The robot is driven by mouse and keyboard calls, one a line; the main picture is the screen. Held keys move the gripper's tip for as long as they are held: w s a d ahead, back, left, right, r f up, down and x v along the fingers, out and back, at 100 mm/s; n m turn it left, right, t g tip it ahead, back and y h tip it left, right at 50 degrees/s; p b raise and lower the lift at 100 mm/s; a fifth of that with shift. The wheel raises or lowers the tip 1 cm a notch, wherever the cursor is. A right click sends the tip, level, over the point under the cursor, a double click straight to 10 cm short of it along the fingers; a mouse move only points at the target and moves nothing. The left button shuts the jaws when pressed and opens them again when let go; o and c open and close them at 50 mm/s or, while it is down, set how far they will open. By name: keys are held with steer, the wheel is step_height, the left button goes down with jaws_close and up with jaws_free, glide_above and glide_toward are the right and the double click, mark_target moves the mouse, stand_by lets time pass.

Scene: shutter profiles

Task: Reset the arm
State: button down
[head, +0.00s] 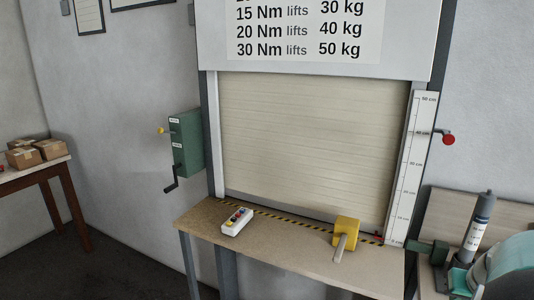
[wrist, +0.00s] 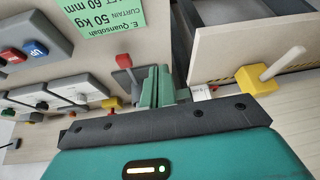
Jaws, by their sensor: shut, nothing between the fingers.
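My gripper (wrist: 160,85) shows in the wrist view as green fingers beyond a dark bar and my teal wrist housing. The fingers are together with nothing between them. They point toward a panel with switches, close to a red-tipped lever (wrist: 124,62); I cannot tell if they touch it. In the head view parts of my arm show at the lower right, and the fingers cannot be made out clearly there. The roller shutter (head: 315,145) is down nearly to the counter (head: 290,262).
A yellow block with a pale handle (head: 346,232) and a white button box (head: 237,221) stand on the counter. A green crank box (head: 186,143) hangs left of the shutter, a height scale (head: 410,170) right. Cardboard boxes (head: 23,158) sit on the left table.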

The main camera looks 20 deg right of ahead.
steer(key=w+a+r+n+y, duration=0.1)
steer(key=w+a+r, duration=0.15)
steer(key=a, duration=0.45)
steer(key=w+a+r+n+t, duration=0.1)
steer(key=w+a+n, duration=0.15)
steer(key=a, duration=0.55)
steer(key=w+a+r+n+y, duration=0.1)
steer(key=w+a+r, duration=0.1)
steer(key=w+a, duration=0.35)
steer(key=s+a+r+n, duration=0.1)
steer(key=s+a, duration=0.2)
steer(key=a, duration=0.7)
steer(key=s+a+r+n, duration=0.1)
steer(key=s+a, duration=0.3)
steer(key=a, duration=0.6)
steer(key=shift+s+a+n+y, duration=0.15)
steer(key=shift+a+n+y, duration=0.25)
steer(key=shift+n, duration=0.25)
steer(key=shift+d+r, duration=0.1)
steer(key=shift+d, duration=0.15)
